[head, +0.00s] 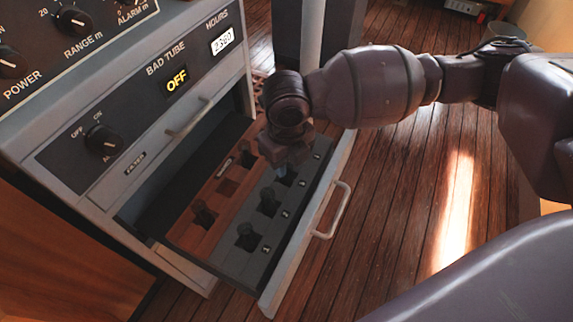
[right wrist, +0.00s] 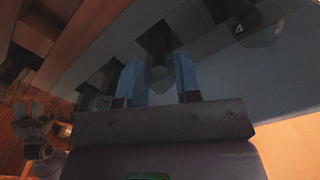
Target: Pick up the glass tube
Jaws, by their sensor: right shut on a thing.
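The open drawer (head: 338,175) of the grey cabinet holds several dark glass tubes in square sockets. One tube (head: 268,202) and another tube (head: 247,237) stand in the grey row; a further tube (head: 203,212) stands in the brown row. My right gripper (head: 283,170) points down into the far end of the grey row. In the right wrist view its blue fingers (right wrist: 160,80) are shut on a dark glass tube (right wrist: 158,73) between them. In the head view the gripper hides that tube. I cannot tell whether it is clear of its socket.
The cabinet front carries a lit "OFF" panel (head: 177,79), an hours counter (head: 222,40) and a knob (head: 102,140). The drawer's handle (head: 333,209) sticks out on the right. A pale post (head: 312,30) rises behind my gripper. The wooden floor (head: 400,220) right of the drawer is clear.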

